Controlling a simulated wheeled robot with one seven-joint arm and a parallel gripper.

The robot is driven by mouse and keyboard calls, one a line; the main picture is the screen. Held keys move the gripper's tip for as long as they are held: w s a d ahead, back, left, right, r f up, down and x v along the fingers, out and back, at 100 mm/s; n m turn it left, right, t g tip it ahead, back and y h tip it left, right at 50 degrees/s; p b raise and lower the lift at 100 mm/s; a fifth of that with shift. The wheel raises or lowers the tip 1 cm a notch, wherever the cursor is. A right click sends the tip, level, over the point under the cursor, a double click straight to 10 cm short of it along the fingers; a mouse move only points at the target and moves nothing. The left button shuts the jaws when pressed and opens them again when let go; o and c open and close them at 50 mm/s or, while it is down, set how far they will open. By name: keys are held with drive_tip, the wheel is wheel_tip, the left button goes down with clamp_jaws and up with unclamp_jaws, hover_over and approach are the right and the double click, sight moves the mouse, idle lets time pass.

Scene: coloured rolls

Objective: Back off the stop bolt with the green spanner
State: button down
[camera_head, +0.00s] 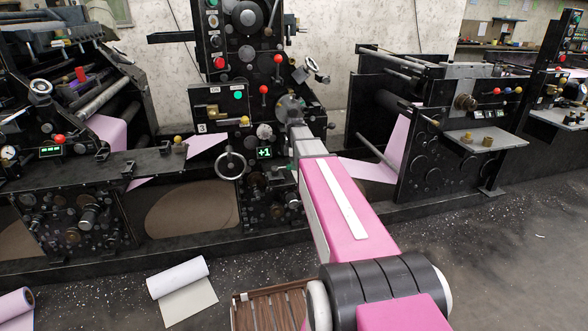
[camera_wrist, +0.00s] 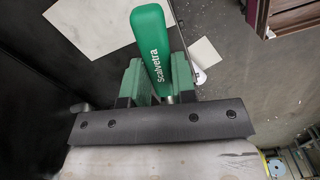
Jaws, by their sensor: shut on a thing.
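In the wrist view, my gripper (camera_wrist: 157,80) is shut on the green spanner (camera_wrist: 150,42). Its two green fingers stand on either side of the spanner's handle, which carries white "Scalvetra" lettering and points up and away from the palm. The spanner's head is hidden in this view. In the head view, my pink arm reaches to the middle press unit (camera_head: 235,110), and my gripper is mostly hidden behind the arm. A small green patch shows just left of the forearm; I cannot tell whether it is the spanner. I cannot make out the stop bolt in either view.
The press unit carries a handwheel (camera_head: 230,165), red and yellow knobs and a green "+1" display (camera_head: 264,153). A paper roll (camera_head: 177,277) with a loose sheet and a brown slatted crate (camera_head: 268,308) lie on the floor. Open floor is at the right.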

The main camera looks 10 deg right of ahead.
drive_tip(key=w+n, duration=0.2)
drive_tip(key=shift+w+n, duration=0.25)
drive_tip(key=shift+n, duration=0.15)
drive_tip(key=shift+s+r, duration=0.1)
drive_tip(key=shift+r, duration=0.65)
drive_tip(key=shift+s, duration=0.1)
